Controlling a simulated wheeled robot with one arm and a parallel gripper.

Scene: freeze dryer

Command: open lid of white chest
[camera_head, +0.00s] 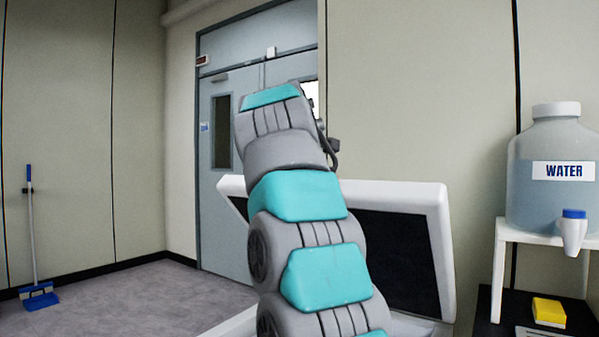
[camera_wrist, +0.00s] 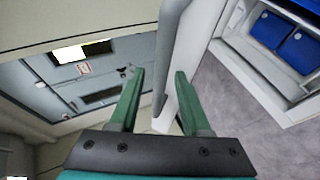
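The white chest's lid (camera_head: 437,225) stands raised and steeply tilted in the head view, its dark inner panel facing me. A strip of the chest's white body (camera_head: 232,326) shows below it; my arm hides much of both. In the wrist view my gripper (camera_wrist: 160,95) has its two green fingers spread apart. The lid's pale edge (camera_wrist: 172,60) runs between the fingers, closer to the right one; I cannot tell whether they touch. My gripper is hidden behind my arm and the lid in the head view.
A water dispenser (camera_head: 553,185) stands on a white stand (camera_head: 499,262) at right, with a yellow sponge (camera_head: 549,312) below. A blue broom (camera_head: 38,292) leans at the left wall. Floor (camera_head: 135,297) at left is clear.

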